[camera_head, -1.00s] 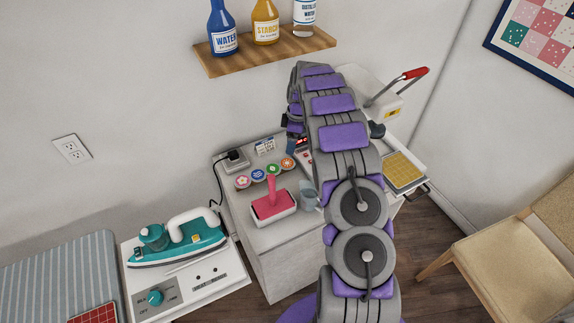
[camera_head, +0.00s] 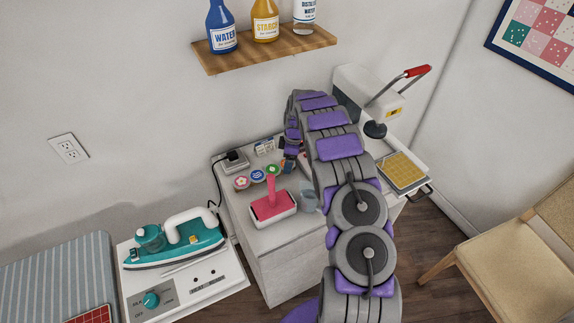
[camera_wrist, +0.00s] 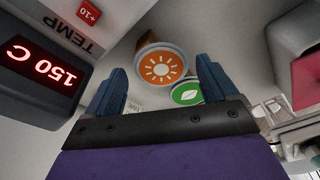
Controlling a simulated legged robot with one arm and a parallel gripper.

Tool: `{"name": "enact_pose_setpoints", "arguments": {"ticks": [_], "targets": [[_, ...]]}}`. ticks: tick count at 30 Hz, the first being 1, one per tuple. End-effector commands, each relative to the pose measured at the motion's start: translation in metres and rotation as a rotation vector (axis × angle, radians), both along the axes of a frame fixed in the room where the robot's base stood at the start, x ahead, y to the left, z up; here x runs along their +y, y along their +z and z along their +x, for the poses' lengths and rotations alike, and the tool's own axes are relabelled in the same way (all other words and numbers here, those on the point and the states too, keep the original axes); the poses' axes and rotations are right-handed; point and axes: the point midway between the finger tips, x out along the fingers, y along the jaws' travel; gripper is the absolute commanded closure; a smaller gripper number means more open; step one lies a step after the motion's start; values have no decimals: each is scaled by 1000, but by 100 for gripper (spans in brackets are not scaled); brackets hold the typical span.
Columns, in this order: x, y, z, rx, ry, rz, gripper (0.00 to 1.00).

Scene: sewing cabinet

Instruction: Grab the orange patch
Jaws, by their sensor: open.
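The orange patch (camera_wrist: 161,68) is a round disc with a white sun on it. In the wrist view it lies just beyond and between the two blue fingers of my gripper (camera_wrist: 160,85), which is open and empty. In the head view my arm hides the orange patch, and my gripper (camera_head: 289,165) shows only in part above the cabinet top. A green patch with a leaf (camera_wrist: 187,93) sits close beside the orange one, near the right finger. It also shows in the head view (camera_head: 273,169).
A pink patch (camera_head: 241,182) and a blue patch (camera_head: 257,176) stand left of the green one. A pink-handled tool in a tray (camera_head: 272,205) and a grey cup (camera_head: 308,200) are in front. A 150 C display box (camera_wrist: 42,62) is close by my left finger.

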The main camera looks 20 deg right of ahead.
Motion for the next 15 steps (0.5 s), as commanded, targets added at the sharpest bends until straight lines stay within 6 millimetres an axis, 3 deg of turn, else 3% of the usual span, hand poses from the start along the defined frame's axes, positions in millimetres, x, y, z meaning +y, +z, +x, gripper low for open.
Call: {"name": "enact_pose_setpoints", "arguments": {"ticks": [15], "targets": [[1,-3,0,2,1,1,14]]}}
